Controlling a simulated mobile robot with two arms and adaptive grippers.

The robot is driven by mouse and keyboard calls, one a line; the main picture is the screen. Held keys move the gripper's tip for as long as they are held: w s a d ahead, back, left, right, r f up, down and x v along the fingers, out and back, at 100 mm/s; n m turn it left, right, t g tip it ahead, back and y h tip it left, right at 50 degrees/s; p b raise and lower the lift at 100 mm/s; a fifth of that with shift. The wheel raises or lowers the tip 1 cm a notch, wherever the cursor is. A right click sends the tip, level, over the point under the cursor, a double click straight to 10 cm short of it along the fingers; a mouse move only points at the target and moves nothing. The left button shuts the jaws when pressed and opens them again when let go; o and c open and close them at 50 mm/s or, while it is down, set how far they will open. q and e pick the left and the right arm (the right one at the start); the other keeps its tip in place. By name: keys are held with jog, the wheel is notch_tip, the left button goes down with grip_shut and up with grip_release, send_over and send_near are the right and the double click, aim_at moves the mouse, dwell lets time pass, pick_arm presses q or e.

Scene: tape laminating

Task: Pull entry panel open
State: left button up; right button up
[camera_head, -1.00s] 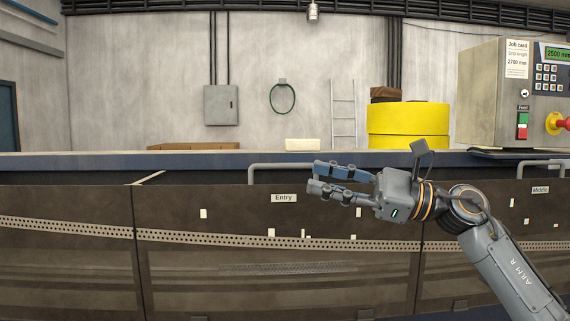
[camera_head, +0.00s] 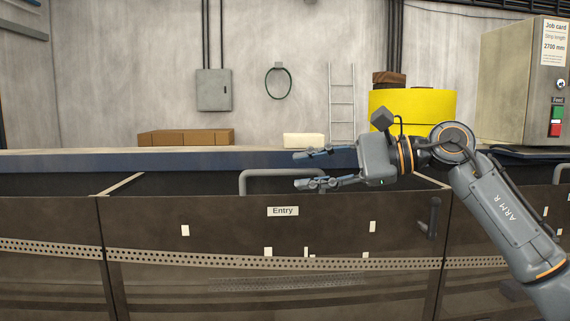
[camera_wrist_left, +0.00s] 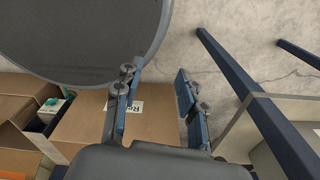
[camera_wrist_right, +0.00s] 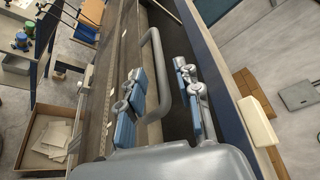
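The entry panel (camera_head: 200,222) is a dark brown, see-through panel with an "Entry" label (camera_head: 283,211). A grey bar handle (camera_head: 252,173) stands along its top edge; the right wrist view also shows the handle (camera_wrist_right: 151,38). My right gripper (camera_head: 303,170) is open at the handle and hides its right part. In the right wrist view, its spread fingers (camera_wrist_right: 163,92) lie on either side of the bar, with gaps visible. My left gripper is outside the head view. The left wrist view shows its fingers (camera_wrist_left: 158,98) apart and empty above a cardboard box (camera_wrist_left: 80,130).
A dark latch-like lever (camera_head: 433,218) is at the panel's right end. A blue rail (camera_head: 200,160) runs behind the panels. An open carton (camera_wrist_right: 50,140) shows in the right wrist view.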

aim_at(292, 171)
jog(key=p+x, duration=0.1)
jog(key=x, duration=0.2)
jog(key=shift+a, duration=0.4)
jog(key=shift+w+a, duration=0.1)
jog(key=shift+a, duration=0.15)
jog(key=shift+a+f, duration=0.1)
jog(key=shift+w, duration=0.1)
jog(key=c, duration=0.7)
pick_arm(q)
jog(key=shift+w+r, duration=0.95)
jog(key=shift+w, duration=0.25)
pick_arm(e)
grip_shut()
pick_arm(q)
jog(key=shift+w, duration=0.1)
